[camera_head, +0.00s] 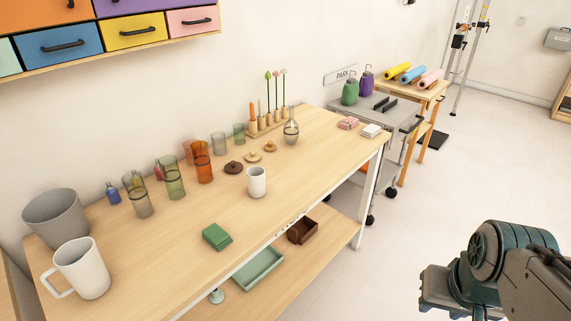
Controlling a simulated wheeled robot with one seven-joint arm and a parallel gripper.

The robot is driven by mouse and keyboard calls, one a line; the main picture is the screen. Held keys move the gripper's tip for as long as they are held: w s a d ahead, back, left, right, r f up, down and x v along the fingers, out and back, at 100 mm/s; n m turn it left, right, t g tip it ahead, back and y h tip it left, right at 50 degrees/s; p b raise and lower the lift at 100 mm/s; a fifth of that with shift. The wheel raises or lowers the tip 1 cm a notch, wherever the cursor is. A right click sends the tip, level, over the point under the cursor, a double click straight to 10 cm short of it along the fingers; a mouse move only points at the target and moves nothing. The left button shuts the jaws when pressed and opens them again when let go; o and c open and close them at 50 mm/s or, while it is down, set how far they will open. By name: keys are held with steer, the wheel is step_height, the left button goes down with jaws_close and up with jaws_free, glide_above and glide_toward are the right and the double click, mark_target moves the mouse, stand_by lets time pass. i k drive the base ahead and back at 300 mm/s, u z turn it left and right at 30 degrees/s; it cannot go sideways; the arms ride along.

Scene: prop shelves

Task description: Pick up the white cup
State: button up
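A white cup (257,182) stands upright near the middle of the wooden table, close to its front edge. A larger white mug (84,271) with its handle to the left stands at the table's near left end. I cannot tell which of the two the task means. My gripper (441,290) is at the lower right, over the floor and well apart from both. Its fingers are not clearly shown, so its opening cannot be told.
Coloured glasses (172,178) and a grey pot (57,217) stand at the table's back and left. A green box (216,236) lies in front of the white cup. A carafe (291,132) stands behind it. Drawers (135,32) hang above. Floor on the right is clear.

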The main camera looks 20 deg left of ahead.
mark_target(256, 174)
steer(key=u, duration=0.3)
steer(key=i, duration=0.6)
steer(key=u, duration=0.75)
steer(key=i, duration=0.65)
